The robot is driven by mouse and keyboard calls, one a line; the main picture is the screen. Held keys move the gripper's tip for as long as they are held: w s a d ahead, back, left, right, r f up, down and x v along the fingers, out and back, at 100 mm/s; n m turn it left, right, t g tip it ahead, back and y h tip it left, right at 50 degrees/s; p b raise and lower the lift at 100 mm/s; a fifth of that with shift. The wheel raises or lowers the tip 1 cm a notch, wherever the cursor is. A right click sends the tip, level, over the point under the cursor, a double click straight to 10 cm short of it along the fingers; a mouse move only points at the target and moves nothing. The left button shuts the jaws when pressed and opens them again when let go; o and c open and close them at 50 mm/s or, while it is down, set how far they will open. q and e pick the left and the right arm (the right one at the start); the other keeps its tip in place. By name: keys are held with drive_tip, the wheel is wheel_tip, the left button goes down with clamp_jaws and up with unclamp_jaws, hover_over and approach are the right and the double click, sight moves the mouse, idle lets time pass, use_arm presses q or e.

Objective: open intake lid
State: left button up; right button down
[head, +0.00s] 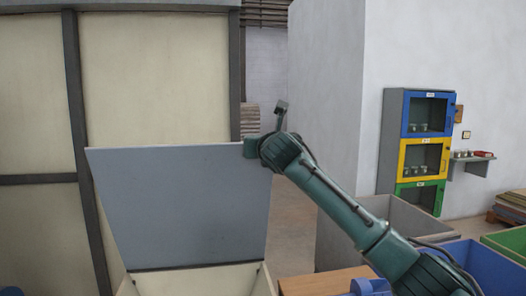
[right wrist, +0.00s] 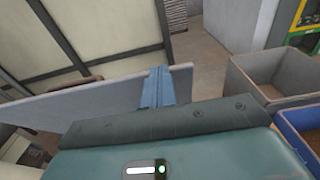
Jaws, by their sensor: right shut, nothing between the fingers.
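The intake lid (head: 180,205) is a large flat grey-blue panel. In the head view it stands raised, leaning, with its lower edge at the cream intake box (head: 205,280). In the right wrist view the lid shows as a grey slab (right wrist: 95,98) seen along its edge. My right gripper (right wrist: 157,88) has its blue fingers together and empty, at the slab's right end. Whether they touch it I cannot tell. In the head view my right wrist is at the lid's upper right corner, and the fingertips are hidden. My left gripper is in neither view.
A cream panelled wall with dark frames (head: 70,100) stands behind the lid. At the right are a grey bin (head: 375,208), a blue bin (head: 490,265) and a blue, yellow and green cabinet (head: 392,140). Floor shows between the lid and the white wall.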

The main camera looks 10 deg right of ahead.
drive_tip(key=shift+w, duration=0.3)
